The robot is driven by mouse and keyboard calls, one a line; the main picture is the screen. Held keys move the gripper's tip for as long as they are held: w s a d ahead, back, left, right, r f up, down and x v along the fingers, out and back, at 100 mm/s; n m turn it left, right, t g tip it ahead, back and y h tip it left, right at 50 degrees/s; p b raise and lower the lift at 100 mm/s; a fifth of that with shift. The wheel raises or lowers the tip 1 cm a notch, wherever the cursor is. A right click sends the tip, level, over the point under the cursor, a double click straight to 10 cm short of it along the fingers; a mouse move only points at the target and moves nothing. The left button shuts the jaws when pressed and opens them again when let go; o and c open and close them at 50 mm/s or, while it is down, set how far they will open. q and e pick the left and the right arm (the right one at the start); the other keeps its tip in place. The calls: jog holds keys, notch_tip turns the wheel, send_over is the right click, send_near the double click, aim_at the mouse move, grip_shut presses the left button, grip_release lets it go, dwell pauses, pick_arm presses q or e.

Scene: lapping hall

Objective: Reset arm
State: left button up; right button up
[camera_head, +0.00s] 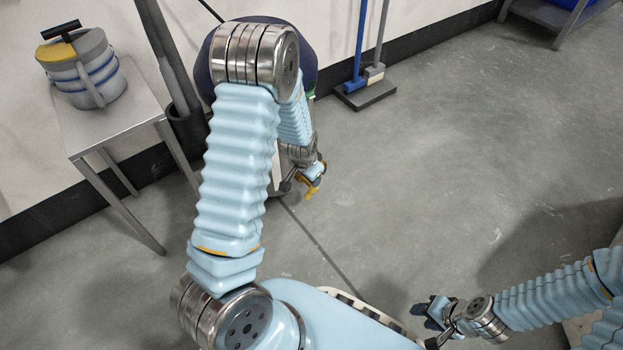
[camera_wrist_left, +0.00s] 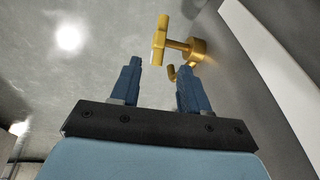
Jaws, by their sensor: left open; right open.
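My left arm rises and bends over in the head view, and its wrist end hangs near a small yellow tap (camera_head: 312,187). In the left wrist view, my left gripper (camera_wrist_left: 160,68) is open, with two blue fingers apart. The yellow tap (camera_wrist_left: 182,46) with its T-shaped handle shows just beyond the fingertips, nearer the right finger. I see nothing held between the fingers. My right gripper (camera_head: 434,312) is open and empty at the lower right of the head view, low over the floor.
A dark blue round object (camera_head: 307,62) stands behind my left arm, mostly hidden. At left, a metal table (camera_head: 110,118) carries a grey pot (camera_head: 83,72). A blue-handled tool on a dark base (camera_head: 362,97) stands by the wall. The floor at right is clear.

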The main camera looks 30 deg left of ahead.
pick_arm(q)
jog(key=shift+v, duration=1.25)
